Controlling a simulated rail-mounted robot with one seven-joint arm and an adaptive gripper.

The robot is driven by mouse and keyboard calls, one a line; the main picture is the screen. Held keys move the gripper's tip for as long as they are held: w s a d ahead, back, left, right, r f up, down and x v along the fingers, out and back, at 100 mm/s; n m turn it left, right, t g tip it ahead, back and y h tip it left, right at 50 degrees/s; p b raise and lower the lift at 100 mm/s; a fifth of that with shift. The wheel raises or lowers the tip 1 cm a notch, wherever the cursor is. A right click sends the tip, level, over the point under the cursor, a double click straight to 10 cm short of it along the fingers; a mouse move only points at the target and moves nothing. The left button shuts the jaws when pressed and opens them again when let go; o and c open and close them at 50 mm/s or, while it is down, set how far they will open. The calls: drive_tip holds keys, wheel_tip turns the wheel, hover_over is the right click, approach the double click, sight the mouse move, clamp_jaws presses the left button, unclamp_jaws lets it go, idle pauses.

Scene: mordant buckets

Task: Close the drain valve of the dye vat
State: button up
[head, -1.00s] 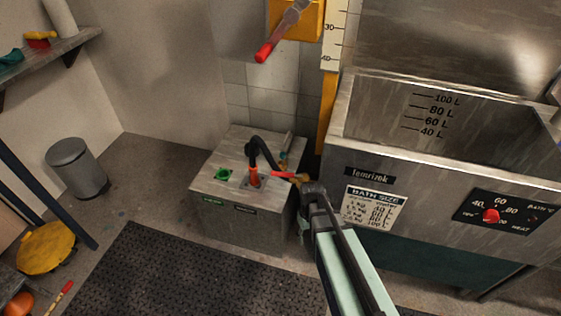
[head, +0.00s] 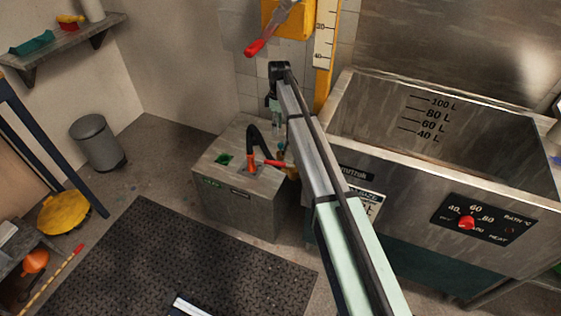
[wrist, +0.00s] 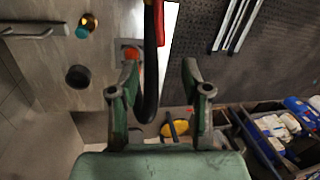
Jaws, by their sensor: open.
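The drain valve's red lever (head: 272,163) shows low at the left end of the steel dye vat (head: 345,85), pointing left over a grey box. Its yellowish body (head: 290,171) is partly hidden by my arm. My gripper (head: 277,118) hangs above the back of the box, apart from the lever. In the wrist view my gripper (wrist: 160,92) is open, with a black hose (wrist: 151,65) passing through the view between its fingers. A red bar, seemingly the lever (wrist: 160,24), shows beyond the fingertips at the top. I cannot tell whether the hose touches a finger.
The grey box (head: 237,205) carries the black hose in an orange collar (head: 251,163) and a green-rimmed opening (head: 225,160). A dark mat (head: 165,260) covers the floor in front.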

sight(279, 164)
drive_tip(key=s+f, duration=0.1)
drive_tip(key=f, duration=0.4)
drive_tip(key=s+f+p, duration=0.1)
drive_tip(key=f, duration=0.4)
drive_tip(key=s+f+p, duration=0.1)
drive_tip(key=f, duration=0.5)
drive_tip(key=shift+s+a+f, duration=0.1)
drive_tip(key=shift+a, duration=0.25)
clamp_jaws()
